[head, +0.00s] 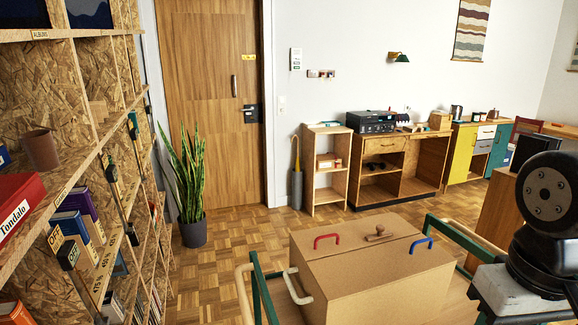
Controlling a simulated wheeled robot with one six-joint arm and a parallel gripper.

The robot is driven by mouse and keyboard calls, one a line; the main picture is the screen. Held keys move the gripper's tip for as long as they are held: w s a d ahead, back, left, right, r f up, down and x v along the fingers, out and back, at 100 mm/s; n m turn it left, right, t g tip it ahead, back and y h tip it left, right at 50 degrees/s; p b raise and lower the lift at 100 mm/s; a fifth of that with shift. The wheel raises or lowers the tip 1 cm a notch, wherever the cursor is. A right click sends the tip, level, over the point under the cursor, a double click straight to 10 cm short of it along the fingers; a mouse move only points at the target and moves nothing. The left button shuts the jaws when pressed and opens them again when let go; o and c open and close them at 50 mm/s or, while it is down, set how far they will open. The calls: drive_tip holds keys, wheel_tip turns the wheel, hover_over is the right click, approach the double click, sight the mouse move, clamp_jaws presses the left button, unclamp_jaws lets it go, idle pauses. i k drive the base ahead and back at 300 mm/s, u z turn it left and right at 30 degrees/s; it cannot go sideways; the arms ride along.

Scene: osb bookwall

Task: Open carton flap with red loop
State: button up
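A brown cardboard carton (378,282) stands in front of me at the bottom of the head view, its top flaps lying shut. A red loop (325,240) stands up from the far part of the top, toward the left. A blue loop (421,244) sits at the right of the top, and a cream loop (297,286) is on the left side. A small wooden peg-like handle (378,234) lies between the red and blue loops. Part of my arm shows at the right edge, apart from the carton. My gripper is out of view.
The carton rests on a wooden surface with green and wooden rails (262,290) beside it. An OSB bookshelf (90,160) fills the left. A potted plant (193,235), door (212,100) and low cabinets (400,165) stand behind. Parquet floor between is clear.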

sight(312, 244)
drive_tip(key=z, duration=0.05)
drive_tip(key=k, duration=1.1)
drive_tip(key=u, duration=0.7)
drive_tip(key=i, duration=1.3)
drive_tip(key=z, duration=0.65)
